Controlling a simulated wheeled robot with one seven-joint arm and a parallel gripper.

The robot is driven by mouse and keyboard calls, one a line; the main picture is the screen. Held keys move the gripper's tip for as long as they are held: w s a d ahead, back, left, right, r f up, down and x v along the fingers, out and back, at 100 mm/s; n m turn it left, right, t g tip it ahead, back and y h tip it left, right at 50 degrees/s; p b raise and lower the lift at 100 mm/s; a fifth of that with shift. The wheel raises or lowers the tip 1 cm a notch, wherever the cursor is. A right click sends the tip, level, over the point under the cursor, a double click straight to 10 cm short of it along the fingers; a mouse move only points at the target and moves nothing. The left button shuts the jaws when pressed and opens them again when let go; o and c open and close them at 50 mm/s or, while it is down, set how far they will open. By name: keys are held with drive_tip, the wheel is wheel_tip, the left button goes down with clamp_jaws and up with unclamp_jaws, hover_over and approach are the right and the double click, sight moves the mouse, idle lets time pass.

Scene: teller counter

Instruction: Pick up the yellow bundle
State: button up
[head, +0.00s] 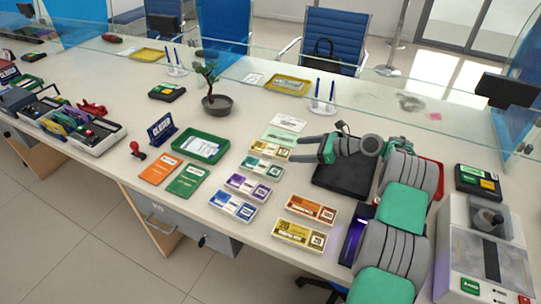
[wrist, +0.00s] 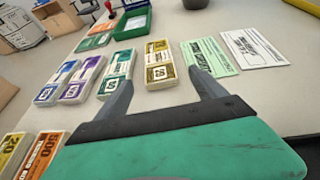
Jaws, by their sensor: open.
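A yellow banknote bundle (head: 270,150) with white ends lies flat at the back of a column of bundles in the head view. In the wrist view this yellow bundle (wrist: 159,64) lies just beyond my fingertips, between their lines. My gripper (head: 295,149) is open and empty, with its fingers pointing left toward that bundle. In the wrist view the two fingers of my gripper (wrist: 163,88) are spread apart, not touching it. A second, yellow-gold bundle (head: 300,233) lies near the front edge; part of it shows at the lower left of the wrist view (wrist: 12,152).
Teal (head: 260,168), purple (head: 248,187) and blue (head: 232,206) bundles lie close in front of the yellow one. An orange bundle (head: 312,209) lies nearer my arm. Green slips (head: 282,137) lie just behind. A green tray (head: 201,146) and potted bonsai (head: 217,104) stand left.

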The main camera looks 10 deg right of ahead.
sight(278, 151)
drive_tip(key=x, duration=0.7)
drive_tip(key=shift+a+f+p, duration=0.1)
drive_tip(key=shift+a+p, duration=0.25)
drive_tip(key=c, duration=1.5)
